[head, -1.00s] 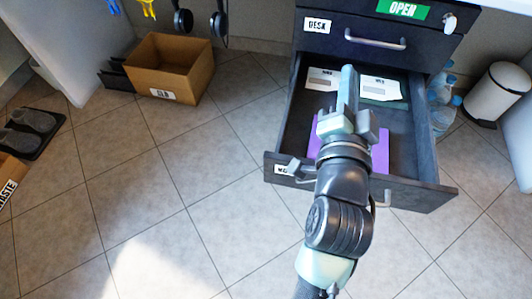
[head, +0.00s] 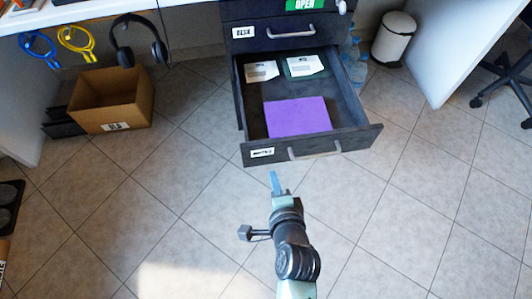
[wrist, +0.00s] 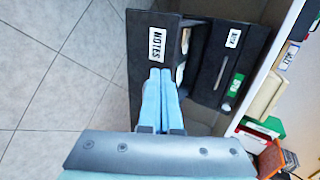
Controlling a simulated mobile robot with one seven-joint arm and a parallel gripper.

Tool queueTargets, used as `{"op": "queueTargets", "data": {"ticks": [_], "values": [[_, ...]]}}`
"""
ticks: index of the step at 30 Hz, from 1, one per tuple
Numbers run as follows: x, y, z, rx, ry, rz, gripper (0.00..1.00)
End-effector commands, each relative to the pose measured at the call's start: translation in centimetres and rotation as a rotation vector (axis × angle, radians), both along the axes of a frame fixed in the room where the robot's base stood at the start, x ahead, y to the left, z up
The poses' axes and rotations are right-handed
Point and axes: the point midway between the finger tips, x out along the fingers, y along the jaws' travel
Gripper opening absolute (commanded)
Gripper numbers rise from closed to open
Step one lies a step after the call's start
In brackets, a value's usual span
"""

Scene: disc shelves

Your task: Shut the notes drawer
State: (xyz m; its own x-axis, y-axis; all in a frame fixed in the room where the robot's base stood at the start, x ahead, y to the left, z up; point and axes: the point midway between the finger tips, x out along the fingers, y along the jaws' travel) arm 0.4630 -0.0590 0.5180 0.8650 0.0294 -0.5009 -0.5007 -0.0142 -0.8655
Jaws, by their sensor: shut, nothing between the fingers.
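The notes drawer (head: 352,143) is pulled out of the dark cabinet. Its front carries a white label and a bar handle (head: 314,151). A purple sheet or folder (head: 297,117) and two white-labelled items (head: 261,71) lie inside it. The NOTES label (wrist: 157,43) reads clearly on the drawer front in the wrist view. My gripper (head: 274,178) is shut and empty, in front of the drawer, its tips just below the front's left half in the head view. The fingers (wrist: 160,80) overlap the drawer front in the wrist view; I cannot tell whether they touch it.
A shut drawer (head: 265,35) labelled DESK sits above. A cardboard box (head: 112,100) stands on the floor at left. Bottles (head: 353,60) and a white bin (head: 393,40) stand right of the cabinet. The tiled floor before the drawer is clear.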

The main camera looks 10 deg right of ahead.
Motion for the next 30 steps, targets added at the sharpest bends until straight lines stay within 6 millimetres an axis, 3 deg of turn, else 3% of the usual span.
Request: {"op": "queueTargets", "data": {"ticks": [8,15,30], "values": [[5.3,0.2,-3.3,-0.002,-0.004,0.002,0.00],[8.4,0.3,-3.2,-0.003,-0.003,0.002,0.00],[9.3,0.3,-3.0,-0.002,0.000,0.001,0.00]]}}
